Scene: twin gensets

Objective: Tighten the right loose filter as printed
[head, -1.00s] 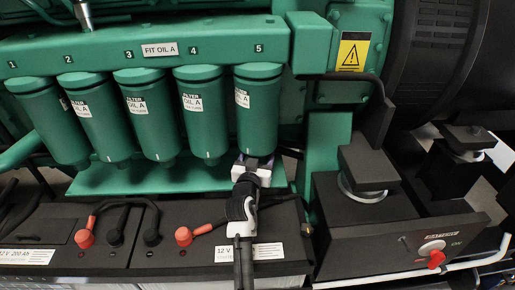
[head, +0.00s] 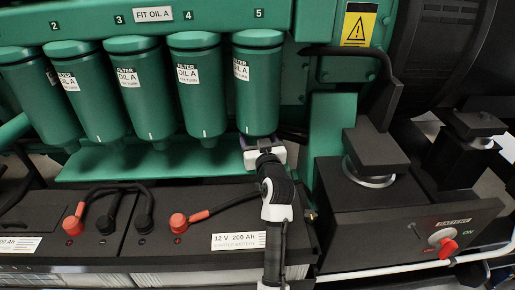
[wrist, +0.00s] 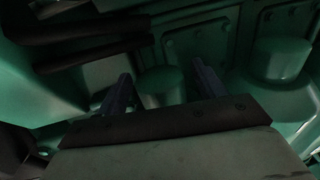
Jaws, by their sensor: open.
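A row of several green oil filters hangs under a green housing. Filter 5 (head: 257,92), below the number 5, is the rightmost, with filter 4 (head: 199,98) to its left. Both carry white "FILTER OIL A" labels. Which filter is loose I cannot tell by eye. My gripper (head: 259,141) is open just under the bottom of filter 5. In the wrist view, my gripper (wrist: 162,78) has its two fingers apart, with a green round knob (wrist: 160,84) showing between and beyond them. Whether they touch it I cannot tell. The wrist view is dark.
A "FIT OIL A" plate (head: 153,14) is above the filters. A green shelf (head: 135,165) lies below them. Batteries with a red terminal (head: 179,222) and cables stand in front. A battery switch with a red knob (head: 447,246) is at the right, and a yellow warning sign (head: 357,25) above.

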